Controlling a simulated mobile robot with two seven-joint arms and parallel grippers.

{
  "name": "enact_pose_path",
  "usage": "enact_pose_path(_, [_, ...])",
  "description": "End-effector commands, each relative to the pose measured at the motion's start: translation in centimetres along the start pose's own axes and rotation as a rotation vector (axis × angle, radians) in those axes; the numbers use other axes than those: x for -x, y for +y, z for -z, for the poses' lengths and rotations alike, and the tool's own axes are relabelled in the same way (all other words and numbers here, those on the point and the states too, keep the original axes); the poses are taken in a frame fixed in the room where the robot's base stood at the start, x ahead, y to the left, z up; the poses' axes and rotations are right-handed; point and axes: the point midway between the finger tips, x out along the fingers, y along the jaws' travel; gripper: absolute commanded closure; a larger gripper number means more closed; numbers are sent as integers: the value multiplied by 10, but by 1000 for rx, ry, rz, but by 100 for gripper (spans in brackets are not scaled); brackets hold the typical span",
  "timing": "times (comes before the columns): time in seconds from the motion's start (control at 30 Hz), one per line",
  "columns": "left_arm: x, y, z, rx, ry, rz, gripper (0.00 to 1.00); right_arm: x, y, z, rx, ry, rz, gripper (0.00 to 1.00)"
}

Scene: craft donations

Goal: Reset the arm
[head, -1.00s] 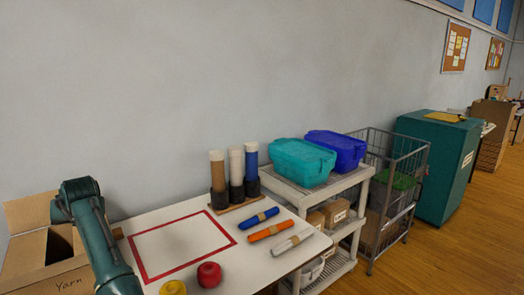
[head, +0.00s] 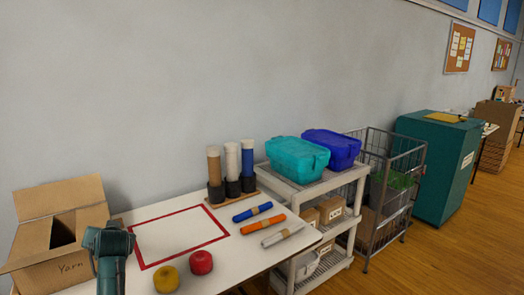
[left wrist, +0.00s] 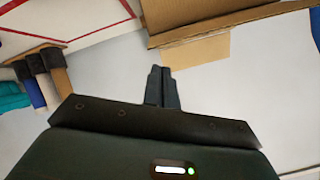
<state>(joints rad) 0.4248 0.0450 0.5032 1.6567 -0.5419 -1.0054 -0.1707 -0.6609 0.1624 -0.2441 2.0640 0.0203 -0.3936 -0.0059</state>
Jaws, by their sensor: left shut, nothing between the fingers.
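My left gripper (left wrist: 160,76) shows in the left wrist view, its two dark fingers together and nothing between them. It is clear of the objects in that view. In the head view my left arm (head: 110,255) comes up from the bottom left, in front of the table and beside the yarn box; its fingertips cannot be made out there. My right gripper is in neither view.
An open cardboard box marked Yarn (head: 62,235) stands left on the white table (head: 215,262). Yellow (head: 166,279) and red (head: 201,262) yarn balls lie near the front. The red-outlined area (head: 180,238) is empty. Tubes in a stand (head: 230,185) are behind.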

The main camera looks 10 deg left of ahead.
Motion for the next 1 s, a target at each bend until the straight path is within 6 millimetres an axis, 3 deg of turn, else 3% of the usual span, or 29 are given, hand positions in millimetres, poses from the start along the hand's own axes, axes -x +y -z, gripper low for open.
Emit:
enact_pose_path(0.17, [36, 80, -56, -166, 153, -177, 100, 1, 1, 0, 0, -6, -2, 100])
enact_pose_path(0.27, [72, 130, -100, -221, 212, -330, 100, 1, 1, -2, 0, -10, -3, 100])
enact_pose_path(0.4, [136, 185, -167, -241, 242, -559, 100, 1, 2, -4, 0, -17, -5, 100])
enact_pose_path(0.5, [188, 212, -213, -221, 232, -716, 100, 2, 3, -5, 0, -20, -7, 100])
enact_pose_path(0.6, [236, 228, -250, -183, 205, -848, 100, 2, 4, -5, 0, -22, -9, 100])
enact_pose_path(0.73, [283, 237, -280, -132, 167, -962, 100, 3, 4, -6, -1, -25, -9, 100])
enact_pose_path(0.83, [302, 239, -291, -108, 150, -1006, 100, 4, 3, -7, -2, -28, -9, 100])
enact_pose_path(1.0, [310, 240, -294, -95, 142, -1023, 100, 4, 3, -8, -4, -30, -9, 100])
